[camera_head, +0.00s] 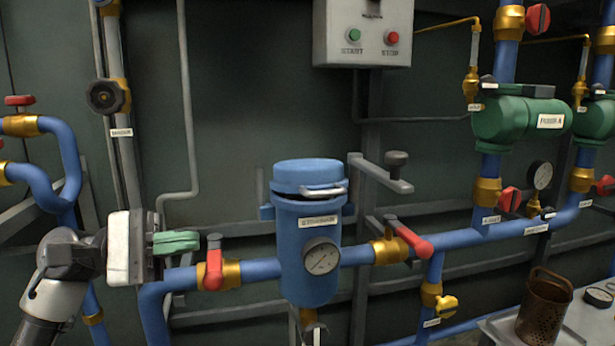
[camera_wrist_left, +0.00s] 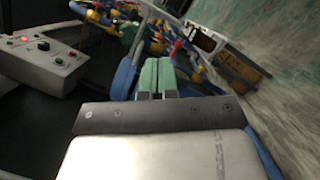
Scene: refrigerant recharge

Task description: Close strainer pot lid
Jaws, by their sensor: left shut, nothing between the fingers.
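A dark gap shows between lid and pot rim, so the lid looks not fully seated. My left gripper (camera_head: 178,241) is left of the pot, apart from it, with its green fingers together and empty. Those fingers also show in the left wrist view (camera_wrist_left: 157,77). My right gripper is not in view.
Red-handled valves (camera_head: 213,262) and (camera_head: 409,238) flank the pot on the pipe. A grey bracket with a black knob (camera_head: 396,163) is right of the lid. A rusty basket (camera_head: 544,307) stands on a bench at lower right. A start/stop box (camera_head: 364,32) hangs above.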

